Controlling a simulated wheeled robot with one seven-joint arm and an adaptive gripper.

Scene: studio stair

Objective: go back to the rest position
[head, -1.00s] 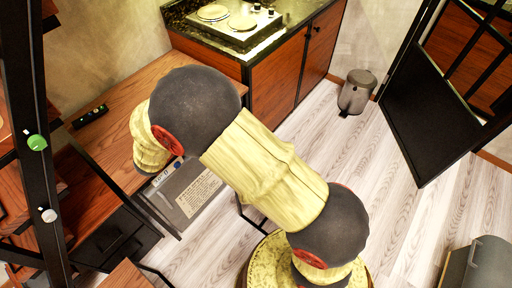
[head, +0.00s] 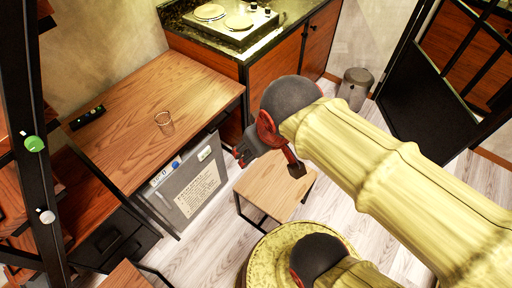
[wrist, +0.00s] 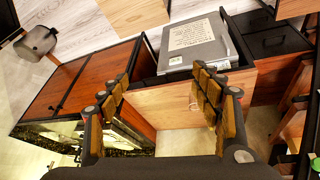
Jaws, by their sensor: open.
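My gripper (head: 270,162) is at the end of my raised arm, to the right of the wooden table's front edge in the head view. In the wrist view my gripper (wrist: 163,85) has its two fingers spread wide with nothing between them. A clear glass (head: 165,123) stands on the wooden table (head: 150,80), apart from the gripper. The glass also shows faintly in the wrist view (wrist: 193,104), between the fingers but farther off.
A grey box with a label (head: 192,185) is under the table. A small wooden stool (head: 270,190) stands below the gripper.

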